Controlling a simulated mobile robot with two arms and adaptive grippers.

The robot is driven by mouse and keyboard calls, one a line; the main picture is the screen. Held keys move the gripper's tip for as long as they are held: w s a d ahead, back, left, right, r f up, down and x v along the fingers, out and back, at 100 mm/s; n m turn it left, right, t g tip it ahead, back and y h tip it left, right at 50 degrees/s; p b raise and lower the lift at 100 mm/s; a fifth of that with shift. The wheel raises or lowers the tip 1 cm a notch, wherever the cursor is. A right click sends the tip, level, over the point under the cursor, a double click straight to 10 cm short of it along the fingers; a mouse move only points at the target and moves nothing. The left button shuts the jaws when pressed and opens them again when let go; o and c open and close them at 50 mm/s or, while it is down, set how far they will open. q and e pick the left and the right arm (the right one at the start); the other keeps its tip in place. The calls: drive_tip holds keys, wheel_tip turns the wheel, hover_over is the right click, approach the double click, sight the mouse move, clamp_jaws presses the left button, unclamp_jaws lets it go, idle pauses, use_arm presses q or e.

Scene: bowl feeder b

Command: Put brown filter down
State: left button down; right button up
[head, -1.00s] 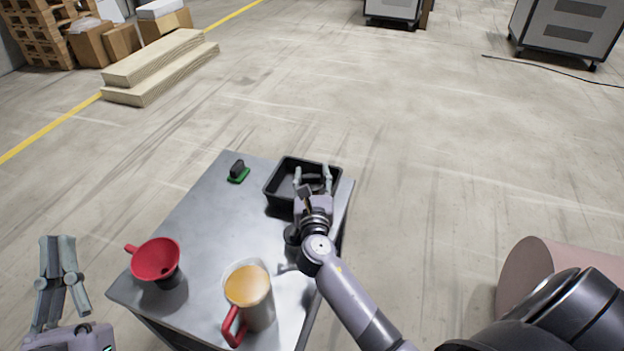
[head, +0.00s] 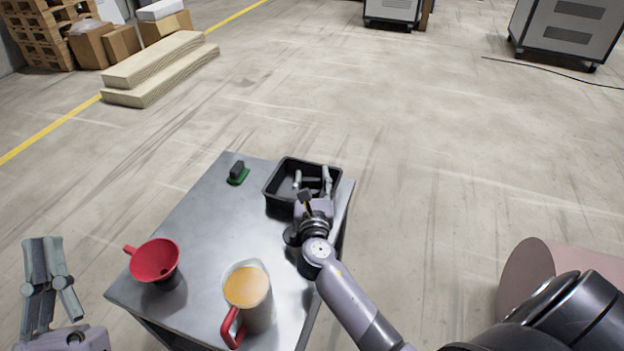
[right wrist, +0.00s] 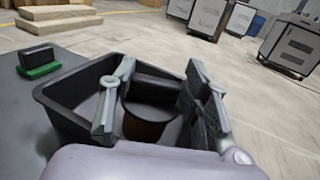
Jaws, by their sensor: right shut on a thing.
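The brown filter (right wrist: 145,125) is a dark, round piece between the fingers of my right gripper (right wrist: 160,90). A dark bar shows behind it. In the head view my right gripper (head: 312,182) is at the black tray (head: 268,192), with its fingers over the tray's near part. It is shut on the brown filter, which is mostly hidden there. I cannot tell whether the filter touches the tray floor.
The grey table (head: 215,225) carries a red funnel (head: 154,258), a jug of orange contents (head: 248,295) near the front and a small green-and-black piece (head: 237,173) at the back. The table's middle is clear.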

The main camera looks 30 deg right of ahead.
drive_tip(key=shift+f, duration=0.2)
drive_tip(key=o, duration=1.2)
use_arm(q)
drive_tip(key=shift+s+r+h, duration=0.3)
drive_tip(key=shift+s+r, duration=0.15)
drive_tip(key=shift+r, duration=0.05)
use_arm(e)
drive_tip(key=shift+f, duration=0.1)
use_arm(q)
drive_tip(key=shift+w+f, duration=0.1)
use_arm(e)
drive_tip(key=shift+s+a+r+p, duration=0.25)
drive_tip(key=shift+s+r+p, duration=0.2)
drive_tip(key=shift+r, duration=0.2)
use_arm(q)
drive_tip(key=w+f+g+y+p, duration=0.1)
drive_tip(key=w+f+g, duration=0.3)
drive_tip(key=f, duration=0.4)
drive_tip(key=shift+w+g+y, duration=0.2)
drive_tip(key=shift+g+y, duration=0.4)
drive_tip(key=shift+y, duration=0.1)
use_arm(e)
drive_tip(key=v, duration=1.1)
drive_tip(key=shift+r, duration=0.1)
use_arm(q)
drive_tip(key=shift+f, duration=0.1)
